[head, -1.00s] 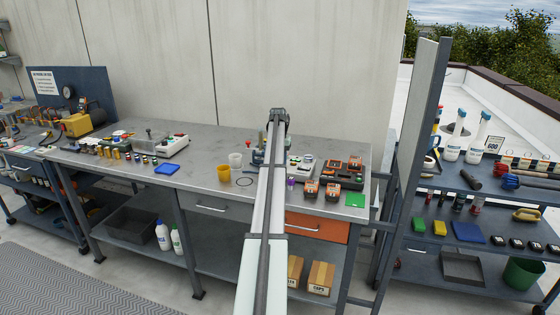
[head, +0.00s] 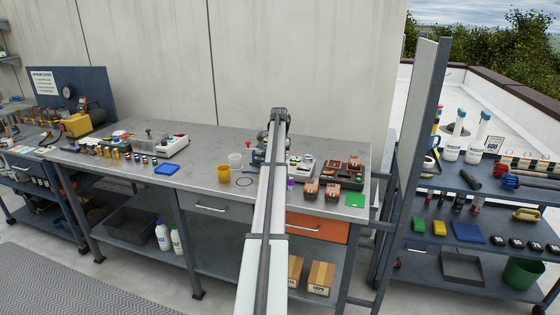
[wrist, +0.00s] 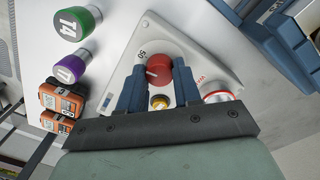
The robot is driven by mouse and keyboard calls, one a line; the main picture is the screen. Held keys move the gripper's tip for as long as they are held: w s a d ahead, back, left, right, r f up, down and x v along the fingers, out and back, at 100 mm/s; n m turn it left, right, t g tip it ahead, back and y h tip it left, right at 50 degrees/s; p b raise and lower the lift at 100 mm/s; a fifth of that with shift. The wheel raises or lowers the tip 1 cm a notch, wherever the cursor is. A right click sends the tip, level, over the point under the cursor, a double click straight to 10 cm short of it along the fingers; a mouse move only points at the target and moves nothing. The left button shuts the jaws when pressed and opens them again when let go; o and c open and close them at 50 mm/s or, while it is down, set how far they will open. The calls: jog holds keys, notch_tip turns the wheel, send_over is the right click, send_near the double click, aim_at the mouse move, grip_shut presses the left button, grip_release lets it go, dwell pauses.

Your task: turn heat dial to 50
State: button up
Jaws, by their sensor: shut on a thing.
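The red heat dial (wrist: 160,68) sits on a pale grey panel (wrist: 143,40) in the wrist view. A white mark on the dial's face points toward the left of the picture. A "50" label (wrist: 141,54) is printed on the panel just left of and above the dial, and a "MAX" label (wrist: 201,79) to its right. My gripper (wrist: 160,75) has its two blue fingers on either side of the dial and is shut on it. In the head view my arm hides the dial; part of my gripper (head: 258,155) shows at the arm's left edge.
A yellow button (wrist: 160,102) lies close below the dial, and a red-rimmed round part (wrist: 218,96) lies to the right. Green (wrist: 75,22) and purple (wrist: 69,68) cylinders and orange boxes (wrist: 63,100) stand left of the panel. The grey workbench (head: 205,150) has bare room at its back.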

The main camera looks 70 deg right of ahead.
jog(key=shift+m, duration=0.9)
jog(key=o, duration=1)
jog(key=shift+o, duration=0.2)
notch_tip(320, 180, up, 14)
jog(key=shift+w+d, duration=0.15)
jog(key=shift+d, duration=0.1)
jog(key=shift+f, duration=0.15)
